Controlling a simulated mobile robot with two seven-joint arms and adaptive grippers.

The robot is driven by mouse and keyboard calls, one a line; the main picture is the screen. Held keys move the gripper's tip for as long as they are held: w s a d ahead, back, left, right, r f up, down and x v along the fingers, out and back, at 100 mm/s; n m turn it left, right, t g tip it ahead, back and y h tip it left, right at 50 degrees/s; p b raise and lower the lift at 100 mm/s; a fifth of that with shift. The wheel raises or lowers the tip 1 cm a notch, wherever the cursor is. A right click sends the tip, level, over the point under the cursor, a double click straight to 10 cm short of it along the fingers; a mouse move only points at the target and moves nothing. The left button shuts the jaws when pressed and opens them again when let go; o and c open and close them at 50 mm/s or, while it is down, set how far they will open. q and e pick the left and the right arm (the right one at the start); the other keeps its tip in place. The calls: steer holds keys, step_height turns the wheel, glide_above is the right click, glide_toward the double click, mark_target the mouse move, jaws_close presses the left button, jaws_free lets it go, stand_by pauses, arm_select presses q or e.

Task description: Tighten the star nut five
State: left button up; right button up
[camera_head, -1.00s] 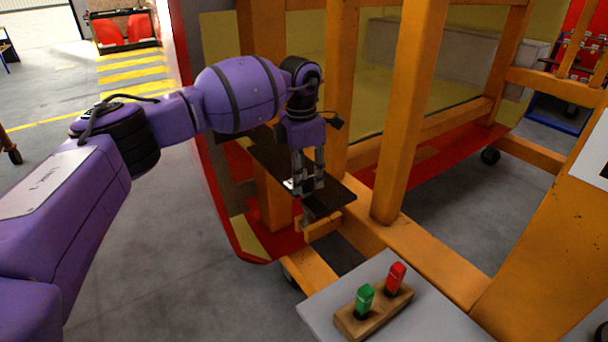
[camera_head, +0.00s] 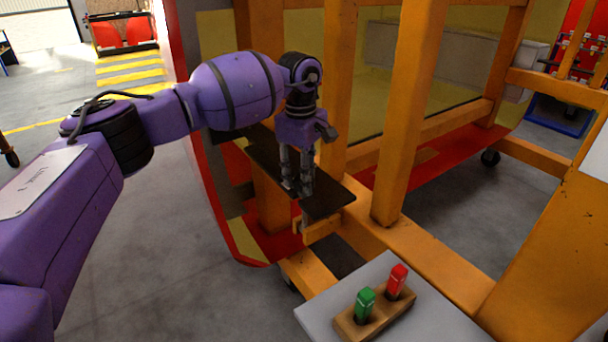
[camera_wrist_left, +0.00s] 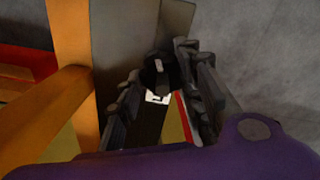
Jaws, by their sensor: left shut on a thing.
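My left gripper (camera_head: 297,192) points down at a dark flat plate (camera_head: 262,152) on the orange frame, near the plate's front end. In the left wrist view, the gripper's fingers (camera_wrist_left: 163,95) stand on both sides of a small black knob with a white mark, the star nut (camera_wrist_left: 157,72), and are shut on it. The nut sits over the plate. In the head view the fingers hide the nut. My right gripper is in neither view.
Orange posts (camera_head: 402,120) of the frame rise close to the right of my left gripper. A grey table (camera_head: 440,322) at the front holds a wooden block (camera_head: 376,318) with a green piece (camera_head: 364,302) and a red piece (camera_head: 397,281). Floor to the left is clear.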

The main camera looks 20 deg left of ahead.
arm_select(q)
steer(key=shift+w+r+m, duration=0.1)
steer(key=shift+m, duration=1)
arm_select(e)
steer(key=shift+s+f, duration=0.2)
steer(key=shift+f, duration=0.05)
arm_select(q)
steer(key=o, duration=1.1)
steer(key=shift+c, duration=0.2)
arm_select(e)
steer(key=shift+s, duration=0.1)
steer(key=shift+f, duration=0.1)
arm_select(q)
steer(key=r, duration=1.1)
steer(key=shift+s+a+r, duration=0.2)
steer(key=shift+s+r, duration=0.05)
steer(key=shift+r, duration=0.15)
